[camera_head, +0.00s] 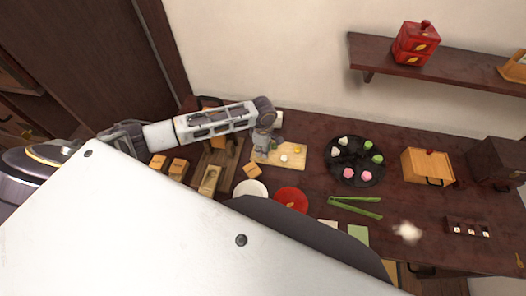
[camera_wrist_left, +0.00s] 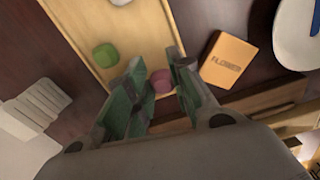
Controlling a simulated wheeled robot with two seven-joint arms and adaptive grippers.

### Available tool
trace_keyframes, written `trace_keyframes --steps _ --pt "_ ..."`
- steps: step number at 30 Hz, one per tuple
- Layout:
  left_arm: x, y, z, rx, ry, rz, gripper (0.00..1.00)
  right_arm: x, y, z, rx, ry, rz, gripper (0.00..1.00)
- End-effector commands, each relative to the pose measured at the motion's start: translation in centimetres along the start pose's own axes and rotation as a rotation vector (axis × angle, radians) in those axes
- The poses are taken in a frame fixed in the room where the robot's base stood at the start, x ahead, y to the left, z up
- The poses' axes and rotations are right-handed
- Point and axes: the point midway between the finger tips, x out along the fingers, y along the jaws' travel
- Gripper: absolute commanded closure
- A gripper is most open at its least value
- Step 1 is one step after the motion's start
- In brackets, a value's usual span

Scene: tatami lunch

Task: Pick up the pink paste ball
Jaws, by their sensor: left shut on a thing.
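The pink paste ball (camera_wrist_left: 161,82) shows in the left wrist view between the two green-padded fingers of my left gripper (camera_wrist_left: 159,78). The fingers are shut on it, at the edge of the light wooden board (camera_wrist_left: 130,33). I cannot tell whether the ball touches the board. In the head view my left gripper (camera_head: 264,150) points down at the left end of the board (camera_head: 293,147), and the pink ball is hidden there. A green ball (camera_wrist_left: 104,55) lies on the board. My right gripper is not in view.
A wooden block with lettering (camera_wrist_left: 232,60) lies beside the board. To the right stand a black plate (camera_head: 344,163) of coloured sweets and green tongs (camera_head: 356,206). A red plate (camera_head: 291,198) and a white plate (camera_head: 252,188) sit in front. A shelf (camera_head: 380,62) hangs above.

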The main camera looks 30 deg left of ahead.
Motion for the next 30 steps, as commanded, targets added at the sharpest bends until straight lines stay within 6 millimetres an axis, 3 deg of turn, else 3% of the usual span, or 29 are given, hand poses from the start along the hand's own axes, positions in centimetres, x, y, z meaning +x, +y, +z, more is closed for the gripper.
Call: trace_keyframes --steps 15,30 --pt "-7.1 0.1 0.0 0.000 -0.002 0.001 0.89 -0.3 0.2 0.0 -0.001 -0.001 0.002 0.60" --pt "-8.2 0.0 0.0 -0.001 -0.001 0.000 0.89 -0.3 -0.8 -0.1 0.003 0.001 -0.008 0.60"
